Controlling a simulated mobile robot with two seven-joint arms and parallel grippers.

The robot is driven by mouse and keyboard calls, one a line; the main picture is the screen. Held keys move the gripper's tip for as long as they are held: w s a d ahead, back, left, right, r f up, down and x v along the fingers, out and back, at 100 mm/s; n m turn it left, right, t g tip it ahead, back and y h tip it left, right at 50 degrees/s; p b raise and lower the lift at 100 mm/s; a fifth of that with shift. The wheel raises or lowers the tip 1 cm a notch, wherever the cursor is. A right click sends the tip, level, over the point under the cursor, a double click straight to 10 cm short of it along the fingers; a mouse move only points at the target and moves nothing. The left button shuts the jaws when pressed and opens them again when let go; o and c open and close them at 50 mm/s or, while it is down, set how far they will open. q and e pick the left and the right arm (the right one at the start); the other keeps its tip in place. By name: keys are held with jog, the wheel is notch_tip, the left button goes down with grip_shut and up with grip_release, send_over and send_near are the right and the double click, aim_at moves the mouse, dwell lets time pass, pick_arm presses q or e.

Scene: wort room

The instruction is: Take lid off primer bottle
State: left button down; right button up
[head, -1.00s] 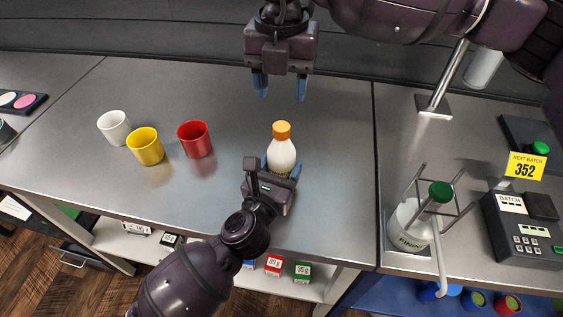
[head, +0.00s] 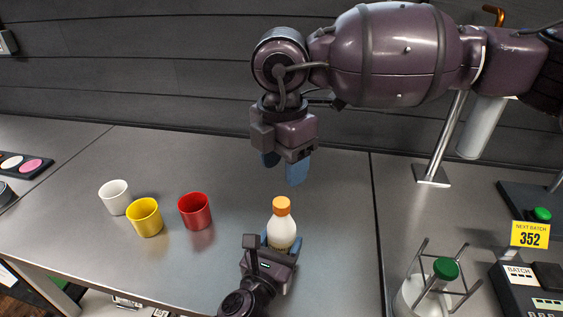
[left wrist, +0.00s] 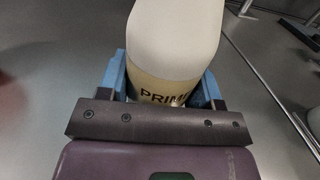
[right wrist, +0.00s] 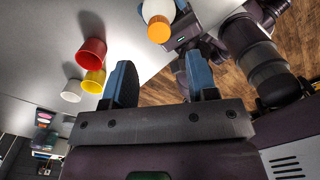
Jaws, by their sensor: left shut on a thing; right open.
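The primer bottle (head: 282,232) is white with an orange lid (head: 282,206) on top, and stands upright on the grey counter. My left gripper (head: 281,246) is shut on the bottle's body from the front. In the left wrist view the bottle (left wrist: 176,40) sits between the blue fingers, with part of its "PRIM" label showing. My right gripper (head: 284,172) is open and empty, above and behind the bottle, fingers pointing down. In the right wrist view the orange lid (right wrist: 159,29) lies beyond the fingertips (right wrist: 160,75), apart from them.
A white cup (head: 115,198), a yellow cup (head: 145,218) and a red cup (head: 195,211) stand left of the bottle. At the right are a bottle with a green cap (head: 445,269) in a wire frame, a metal post (head: 443,140) and a batch device (head: 535,287). The counter behind the bottle is clear.

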aim_at(282, 202)
jog(key=shift+a+f+m, duration=0.1)
jog(key=shift+a+m, duration=0.05)
jog(key=shift+m, duration=0.55)
jog(key=shift+f, duration=3.9)
jog(key=shift+c, duration=0.5)
